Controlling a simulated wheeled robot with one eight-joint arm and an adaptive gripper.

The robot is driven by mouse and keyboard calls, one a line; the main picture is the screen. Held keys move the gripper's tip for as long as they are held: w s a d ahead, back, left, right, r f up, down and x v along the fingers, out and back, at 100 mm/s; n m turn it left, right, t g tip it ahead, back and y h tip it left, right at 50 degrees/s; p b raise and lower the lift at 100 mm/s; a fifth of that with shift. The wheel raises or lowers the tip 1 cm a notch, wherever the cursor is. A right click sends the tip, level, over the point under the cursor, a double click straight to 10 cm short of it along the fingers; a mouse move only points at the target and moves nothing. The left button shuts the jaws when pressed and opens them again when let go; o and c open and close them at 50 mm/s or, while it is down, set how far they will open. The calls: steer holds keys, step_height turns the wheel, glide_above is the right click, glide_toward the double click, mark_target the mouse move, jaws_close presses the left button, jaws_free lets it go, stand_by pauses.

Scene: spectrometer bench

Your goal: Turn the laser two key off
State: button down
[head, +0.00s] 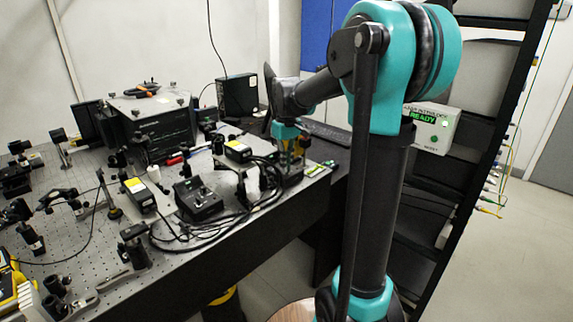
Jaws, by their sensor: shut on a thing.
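My gripper (291,156) points down at the right end of the optical bench. Its fingers are closed low over a small dark unit (291,179) beside the cables. What lies between the fingertips is too small and too covered to make out. The laser two key itself cannot be picked out, and its turned position does not show. A black control box (198,199) with small knobs stands further left on the bench. Two black modules with yellow labels, one behind (238,151) and one in front (139,194), stand near it.
Black cables (250,205) loop between the boxes and my gripper. The perforated bench (85,240) carries several optic mounts on the left. A large black box (153,128) stands behind. A wall panel (432,129) reading READY is right of my arm, by a black rack (480,130).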

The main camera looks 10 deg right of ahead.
steer(key=shift+n, duration=0.9)
steer(key=c, duration=1.7)
jaws_free()
steer(key=shift+r, duration=0.1)
step_height(320, 180, up, 12)
